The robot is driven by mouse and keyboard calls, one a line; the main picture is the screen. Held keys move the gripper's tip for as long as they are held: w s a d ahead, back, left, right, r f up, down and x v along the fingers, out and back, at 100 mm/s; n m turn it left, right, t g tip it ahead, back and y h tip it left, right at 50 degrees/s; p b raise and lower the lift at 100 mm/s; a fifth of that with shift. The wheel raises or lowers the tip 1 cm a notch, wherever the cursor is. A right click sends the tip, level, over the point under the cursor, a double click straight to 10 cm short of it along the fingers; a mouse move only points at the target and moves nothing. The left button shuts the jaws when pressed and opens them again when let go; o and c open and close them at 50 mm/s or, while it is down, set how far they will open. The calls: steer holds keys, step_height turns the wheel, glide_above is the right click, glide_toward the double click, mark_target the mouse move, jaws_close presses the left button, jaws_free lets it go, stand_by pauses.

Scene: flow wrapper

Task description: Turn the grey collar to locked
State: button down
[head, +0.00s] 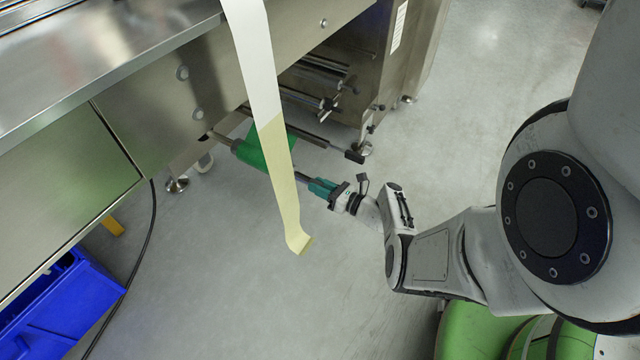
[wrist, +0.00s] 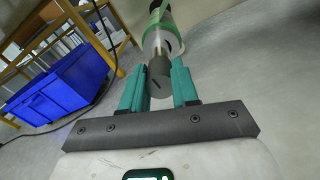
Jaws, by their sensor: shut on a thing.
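The grey collar (wrist: 158,84) is a short cylinder with a dark slot-like mark on its near end face, seen in the wrist view. It sits on the end of a spindle that carries a roll with green on it (wrist: 160,28). My gripper (wrist: 159,66) has its two teal fingers on either side of the collar, shut on it. In the head view my gripper (head: 321,187) is at the free end of the spindle, beside the green roll (head: 265,150). The collar is too small there to read its setting.
A pale film strip (head: 285,190) hangs close in front of the roll. The steel machine (head: 150,110) stands behind and left. A blue crate (head: 65,310) is at lower left, also in the wrist view (wrist: 60,85).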

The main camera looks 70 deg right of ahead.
steer(key=shift+m, duration=0.7)
steer(key=c, duration=0.8)
jaws_free()
steer(key=shift+c, duration=0.2)
steer(key=shift+s, duration=0.1)
steer(key=p+v, duration=0.2)
steer(key=v, duration=0.8)
steer(key=shift+s+a, duration=0.2)
steer(key=shift+s, duration=0.1)
